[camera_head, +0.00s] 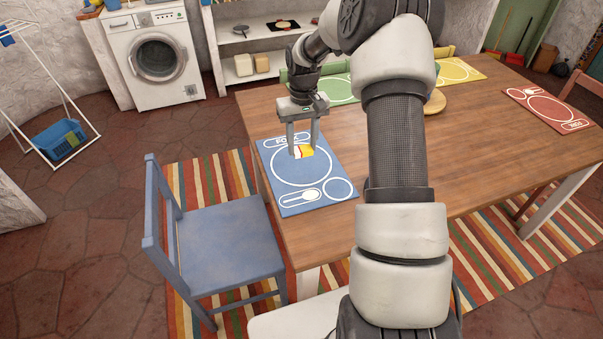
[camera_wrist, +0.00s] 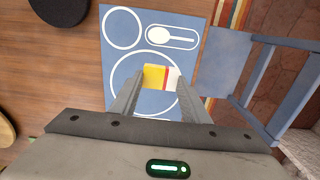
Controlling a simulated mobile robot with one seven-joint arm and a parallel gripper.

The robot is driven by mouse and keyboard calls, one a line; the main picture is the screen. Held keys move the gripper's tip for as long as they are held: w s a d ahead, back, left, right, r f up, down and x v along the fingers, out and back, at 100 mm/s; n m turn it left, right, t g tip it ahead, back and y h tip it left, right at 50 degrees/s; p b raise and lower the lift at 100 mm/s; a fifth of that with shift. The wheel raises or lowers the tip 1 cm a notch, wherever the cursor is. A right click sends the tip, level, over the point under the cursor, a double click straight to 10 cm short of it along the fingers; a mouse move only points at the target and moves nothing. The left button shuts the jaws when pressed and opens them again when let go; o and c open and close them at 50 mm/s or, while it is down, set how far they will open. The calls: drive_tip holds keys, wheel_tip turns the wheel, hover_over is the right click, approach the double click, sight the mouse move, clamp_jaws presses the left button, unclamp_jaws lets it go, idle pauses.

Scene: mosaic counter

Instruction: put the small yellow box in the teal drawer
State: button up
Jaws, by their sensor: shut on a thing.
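The small yellow box (camera_head: 305,152), with a white and red part, is between the two fingers of my gripper (camera_head: 303,150). My gripper is shut on it over the blue placemat (camera_head: 325,199) on the wooden table. In the wrist view the yellow box (camera_wrist: 156,78) shows between the fingertips of my gripper (camera_wrist: 160,85), with the blue placemat (camera_wrist: 115,68) behind it. I cannot tell whether the box touches the mat. I do not see a teal drawer in either view.
A blue chair (camera_head: 225,240) stands at the table's near left edge. The wooden table (camera_head: 470,150) also bears green, yellow (camera_head: 459,71) and red (camera_head: 550,108) placemats and a round wooden board (camera_head: 435,103). A washing machine (camera_head: 157,55) and white shelves stand behind.

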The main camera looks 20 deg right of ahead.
sight(307, 174)
drive_tip(key=w+f, duration=0.1)
drive_tip(key=f, duration=0.3)
drive_tip(key=d+f+b, duration=0.1)
drive_tip(key=f, duration=0.3)
drive_tip(key=w+d+f, duration=0.1)
drive_tip(key=f, duration=0.3)
drive_tip(key=shift+w+d+f+b, duration=0.25)
drive_tip(key=shift+w+b, duration=0.05)
drive_tip(key=shift+w, duration=0.05)
drive_tip(key=shift+f, duration=0.2)
drive_tip(key=o, duration=1)
